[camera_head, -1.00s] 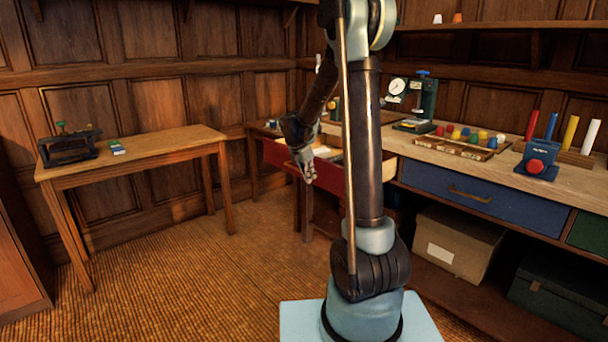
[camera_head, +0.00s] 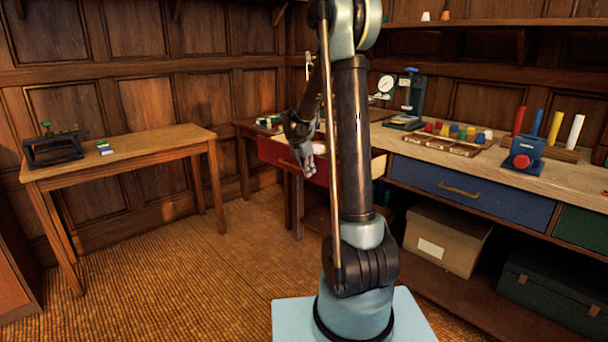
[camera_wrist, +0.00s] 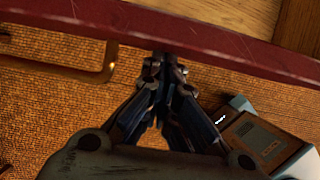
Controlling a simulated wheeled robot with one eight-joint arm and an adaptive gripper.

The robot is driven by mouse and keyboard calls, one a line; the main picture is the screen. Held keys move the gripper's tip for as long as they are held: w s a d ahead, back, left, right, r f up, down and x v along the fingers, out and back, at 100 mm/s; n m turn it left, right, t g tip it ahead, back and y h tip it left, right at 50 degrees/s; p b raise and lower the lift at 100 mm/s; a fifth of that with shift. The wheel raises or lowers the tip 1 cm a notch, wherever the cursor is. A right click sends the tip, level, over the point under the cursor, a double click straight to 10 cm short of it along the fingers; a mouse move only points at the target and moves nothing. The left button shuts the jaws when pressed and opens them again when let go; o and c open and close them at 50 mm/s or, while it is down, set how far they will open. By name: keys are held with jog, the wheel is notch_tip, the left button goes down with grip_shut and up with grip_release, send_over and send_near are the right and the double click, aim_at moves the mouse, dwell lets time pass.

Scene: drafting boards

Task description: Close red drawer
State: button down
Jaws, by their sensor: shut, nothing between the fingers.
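The red drawer (camera_head: 275,153) stands pulled out from the workbench, left of the blue drawer. Part of it is hidden behind my arm. In the wrist view the top edge of its red front (camera_wrist: 230,52) crosses the upper part of the picture, with bare wooden interior beyond. Its brass handle (camera_wrist: 100,73) shows at the left. My gripper (camera_head: 309,172) is shut and empty at the outer side of the red front. In the wrist view its fingertips (camera_wrist: 163,60) meet the front near its lower edge, right of the handle; whether they touch, I cannot tell.
The blue drawer (camera_head: 470,188) and green drawer (camera_head: 583,233) are shut. A cardboard box (camera_head: 447,238) and a dark green box (camera_head: 555,290) sit on the lower shelf. A side table (camera_head: 130,156) stands at the left. The floor (camera_head: 180,270) between is clear.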

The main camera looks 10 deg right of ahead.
jog(key=w+d, duration=0.5)
jog(key=d, duration=0.2)
jog(key=w+d, duration=0.6)
jog(key=d, duration=0.2)
jog(key=w+d, duration=0.6)
jog(key=d, duration=0.2)
jog(key=shift+d, duration=0.25)
jog(key=shift+w+d, duration=0.1)
